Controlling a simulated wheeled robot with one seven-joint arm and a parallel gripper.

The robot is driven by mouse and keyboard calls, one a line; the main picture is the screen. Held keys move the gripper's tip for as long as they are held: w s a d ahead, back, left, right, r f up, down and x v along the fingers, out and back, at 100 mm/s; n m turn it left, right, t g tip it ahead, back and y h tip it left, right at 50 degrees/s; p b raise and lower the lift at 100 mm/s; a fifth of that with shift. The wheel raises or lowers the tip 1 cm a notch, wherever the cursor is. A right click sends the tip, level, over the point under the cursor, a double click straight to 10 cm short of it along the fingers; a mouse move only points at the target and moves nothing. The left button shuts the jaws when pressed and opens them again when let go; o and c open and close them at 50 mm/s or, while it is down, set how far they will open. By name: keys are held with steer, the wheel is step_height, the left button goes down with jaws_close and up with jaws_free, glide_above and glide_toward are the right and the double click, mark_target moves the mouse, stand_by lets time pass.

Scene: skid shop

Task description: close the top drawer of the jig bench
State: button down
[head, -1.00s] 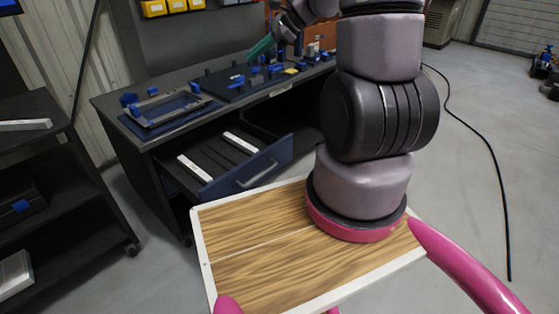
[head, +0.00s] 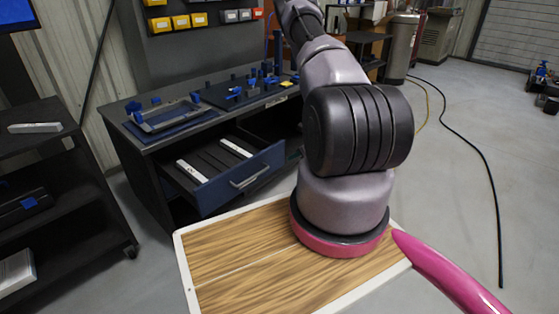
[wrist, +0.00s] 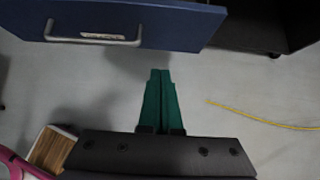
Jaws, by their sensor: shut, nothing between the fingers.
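The jig bench (head: 147,147) stands at the left centre in the head view. Its top drawer (head: 240,178) is pulled out, with a blue front and a grey bar handle (head: 250,177); white bars lie on dark slats inside. In the wrist view the blue drawer front (wrist: 185,28) and its handle (wrist: 95,38) are at the top left. My gripper (wrist: 161,75), with green fingers, is shut and empty. It points toward the drawer front's lower edge, apart from it in the picture. In the head view my arm hides most of the gripper.
A dark shelf cart (head: 75,200) stands left of the bench. A yellow cable (wrist: 260,119) lies on the floor. Open grey floor (head: 455,170) is at the right.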

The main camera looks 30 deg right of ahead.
mark_target(269, 162)
steer(key=x, duration=0.3)
steer(key=w+r+x, duration=0.1)
steer(key=x, duration=0.7)
steer(key=shift+w+a+r, duration=0.1)
steer(key=shift+w+a, duration=0.45)
steer(key=shift+w, duration=0.35)
